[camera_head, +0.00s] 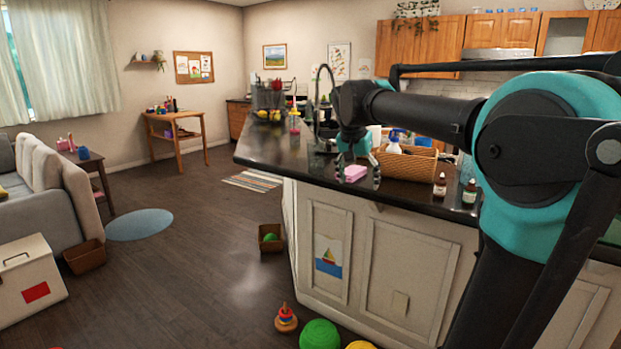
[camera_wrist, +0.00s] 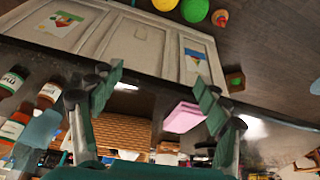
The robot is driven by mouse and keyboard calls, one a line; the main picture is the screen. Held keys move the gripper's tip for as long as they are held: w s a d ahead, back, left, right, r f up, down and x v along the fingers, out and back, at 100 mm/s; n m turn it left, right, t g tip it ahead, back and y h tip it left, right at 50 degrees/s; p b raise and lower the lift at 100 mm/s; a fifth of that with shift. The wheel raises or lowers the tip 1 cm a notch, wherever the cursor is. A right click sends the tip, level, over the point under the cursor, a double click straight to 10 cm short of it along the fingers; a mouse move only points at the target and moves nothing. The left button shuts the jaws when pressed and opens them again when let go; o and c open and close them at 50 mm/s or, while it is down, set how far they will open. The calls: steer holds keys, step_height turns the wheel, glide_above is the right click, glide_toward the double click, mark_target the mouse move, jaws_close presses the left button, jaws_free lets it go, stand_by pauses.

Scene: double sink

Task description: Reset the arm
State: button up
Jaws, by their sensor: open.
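My gripper (camera_head: 358,172) is at the end of my outstretched arm, above the front part of the dark kitchen counter (camera_head: 270,150). Its two fingers stand apart in the wrist view (camera_wrist: 160,95), with nothing held between them. A pink sponge-like block (camera_head: 352,174) lies on the counter close to the fingers. In the wrist view the pink block (camera_wrist: 184,117) appears beside the right finger, beyond the gripper. I cannot tell whether the finger touches it.
A wicker basket (camera_head: 412,165) with a spray bottle (camera_head: 394,142) stands right of my gripper. Small brown bottles (camera_head: 440,186) stand near the counter edge. The faucet (camera_head: 319,90) rises behind. Toys, such as a green ball (camera_head: 319,335), lie on the floor below.

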steer(key=s+d+f+n+y, duration=0.1)
steer(key=s+d+f+n, duration=0.1)
steer(key=s+f, duration=0.9)
steer(key=s+d+f+n+y, duration=0.1)
steer(key=s+d+f+n, duration=0.2)
steer(key=s+f, duration=0.9)
step_height(320, 180, down, 8)
steer(key=shift+d+r+n+t, duration=0.15)
steer(key=shift+d+n+t, duration=0.05)
steer(key=shift+n+t, duration=0.1)
